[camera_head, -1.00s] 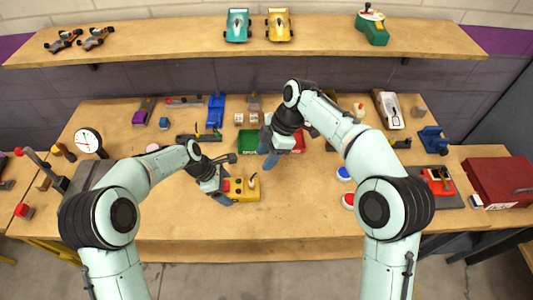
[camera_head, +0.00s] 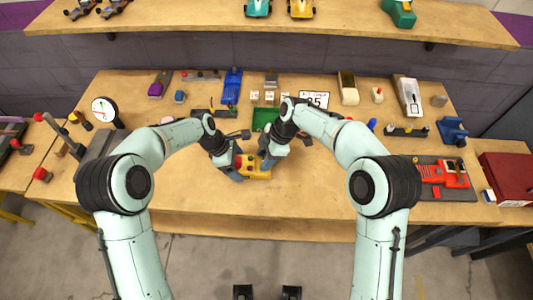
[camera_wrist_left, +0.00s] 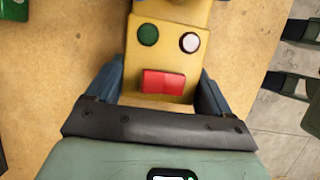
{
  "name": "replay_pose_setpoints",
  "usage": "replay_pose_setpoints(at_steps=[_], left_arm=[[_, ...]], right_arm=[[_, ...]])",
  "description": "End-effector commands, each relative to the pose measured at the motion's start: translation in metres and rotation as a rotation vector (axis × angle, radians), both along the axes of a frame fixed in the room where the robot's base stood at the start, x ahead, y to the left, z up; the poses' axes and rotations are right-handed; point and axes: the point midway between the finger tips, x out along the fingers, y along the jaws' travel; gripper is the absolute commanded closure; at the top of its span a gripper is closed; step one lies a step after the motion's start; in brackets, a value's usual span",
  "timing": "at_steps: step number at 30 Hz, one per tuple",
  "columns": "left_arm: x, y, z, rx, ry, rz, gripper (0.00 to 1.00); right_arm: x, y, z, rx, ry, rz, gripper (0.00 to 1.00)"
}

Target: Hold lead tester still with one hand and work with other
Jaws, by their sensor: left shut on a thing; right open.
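The lead tester (camera_head: 254,172) is a yellow box on the workbench, in the middle of the head view. In the left wrist view the tester (camera_wrist_left: 172,62) shows a green round button, a white round button and a red rocker. My left gripper (camera_head: 238,171) is shut on the tester's near end, with a blue finger on each side in the wrist view (camera_wrist_left: 158,90). My right gripper (camera_head: 268,160) is open at the tester's right end, pointing down; whether it touches the tester I cannot tell. It hides part of the tester's right end.
A green tray (camera_head: 263,116) lies just behind the tester. A dial gauge (camera_head: 104,109) stands at the left, and a red meter (camera_head: 441,173) lies on a dark mat at the right. The bench front (camera_head: 300,205) is clear.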

Motion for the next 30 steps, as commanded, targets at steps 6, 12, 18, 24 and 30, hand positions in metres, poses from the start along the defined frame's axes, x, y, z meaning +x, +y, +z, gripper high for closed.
replay_pose_setpoints(at_steps=[6, 12, 18, 24, 30], left_arm=[[0.0, 0.0, 0.0, 0.0, 0.0, 0.0, 0.46], [0.0, 0.0, 0.0, 0.0, 0.0, 0.0, 0.46], [0.0, 0.0, 0.0, 0.0, 0.0, 0.0, 0.46], [0.0, 0.0, 0.0, 0.0, 0.0, 0.0, 0.46], [0.0, 0.0, 0.0, 0.001, 0.0, 0.0, 0.46]], right_arm=[[0.0, 0.0, 0.0, 0.0, 0.0, 0.0, 0.88], [0.0, 0.0, 0.0, 0.0, 0.0, 0.0, 1.0], [0.0, 0.0, 0.001, 0.0, 0.0, 0.0, 1.0], [0.001, 0.0, 0.006, 0.001, -0.002, 0.0, 1.0], [0.0, 0.0, 0.012, 0.001, -0.001, 0.001, 1.0]])
